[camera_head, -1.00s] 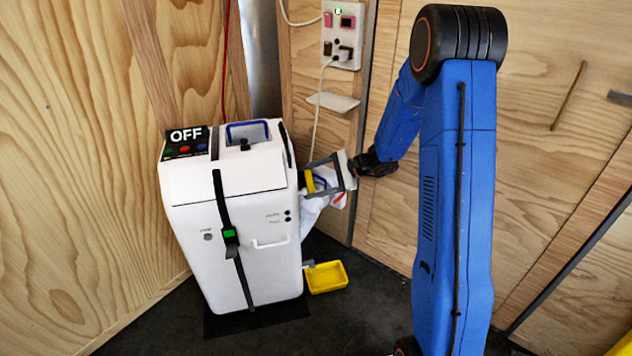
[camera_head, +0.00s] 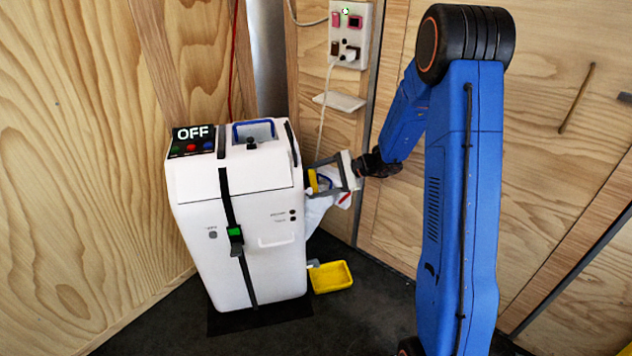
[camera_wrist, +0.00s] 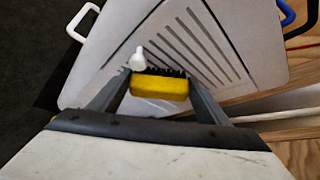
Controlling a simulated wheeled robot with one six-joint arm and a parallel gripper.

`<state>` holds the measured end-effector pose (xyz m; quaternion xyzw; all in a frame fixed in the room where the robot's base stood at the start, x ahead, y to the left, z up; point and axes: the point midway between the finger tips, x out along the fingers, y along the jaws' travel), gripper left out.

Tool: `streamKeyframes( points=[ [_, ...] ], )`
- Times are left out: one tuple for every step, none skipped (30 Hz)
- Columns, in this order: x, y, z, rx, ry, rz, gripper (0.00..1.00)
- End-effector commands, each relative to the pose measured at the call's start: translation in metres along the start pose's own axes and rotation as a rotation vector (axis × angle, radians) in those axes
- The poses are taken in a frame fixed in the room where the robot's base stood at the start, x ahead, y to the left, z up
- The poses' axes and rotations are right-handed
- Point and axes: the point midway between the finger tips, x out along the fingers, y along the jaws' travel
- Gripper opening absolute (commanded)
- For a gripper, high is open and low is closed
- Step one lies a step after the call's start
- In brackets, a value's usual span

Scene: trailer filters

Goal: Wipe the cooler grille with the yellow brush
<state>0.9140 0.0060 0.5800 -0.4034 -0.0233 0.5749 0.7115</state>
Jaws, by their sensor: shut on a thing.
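The cooler (camera_head: 240,210) is a white upright box with a black strap and an OFF sign (camera_head: 193,138) on top. Its slotted grille (camera_wrist: 190,45) shows in the wrist view, on the side facing my gripper. The yellow brush (camera_wrist: 160,87) has dark bristles pointing at the grille. My gripper (camera_wrist: 155,95) is shut on the brush, one grey finger on each side. The bristles lie over the lower slots; I cannot tell whether they touch. In the head view my gripper (camera_head: 330,177) is at the cooler's right side, and the grille is hidden there.
A yellow tray (camera_head: 330,277) lies on the dark floor right of the cooler. A white knob (camera_wrist: 137,60) sticks out beside the brush. A white bag-like thing (camera_head: 318,208) hangs below my gripper. A socket panel (camera_head: 349,35) with a plugged cord and a small shelf (camera_head: 340,101) are on the wall behind.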

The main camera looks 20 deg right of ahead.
Motion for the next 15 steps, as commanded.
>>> streamKeyframes(
  points=[
    [0.0009,-0.0001,0.0021,-0.001,-0.003,0.000,0.49],
    [0.0013,-0.0001,0.0023,-0.001,-0.003,0.000,0.49],
    [0.0018,-0.0001,0.0026,-0.001,-0.003,0.000,0.49],
    [0.0022,-0.0001,0.0029,-0.001,-0.003,0.000,0.49],
    [0.0025,-0.0002,0.0031,-0.001,-0.003,0.000,0.49],
    [0.0031,-0.0002,0.0034,-0.001,-0.003,0.000,0.49],
    [0.0034,-0.0002,0.0037,-0.001,-0.003,0.000,0.49],
    [0.0038,-0.0002,0.0039,-0.001,-0.003,0.000,0.49],
    [0.0044,-0.0002,0.0043,-0.001,-0.003,0.000,0.49],
    [0.0048,-0.0002,0.0045,-0.001,-0.003,0.000,0.49],
    [0.0052,-0.0002,0.0048,-0.001,-0.003,0.000,0.49],
    [0.0057,-0.0002,0.0051,-0.001,-0.003,0.000,0.49],
    [0.0061,-0.0002,0.0054,-0.001,-0.003,0.000,0.49],
    [0.0065,-0.0002,0.0056,-0.001,-0.003,0.000,0.49],
    [0.0071,-0.0002,0.0060,-0.001,-0.003,0.000,0.49]
  ],
)
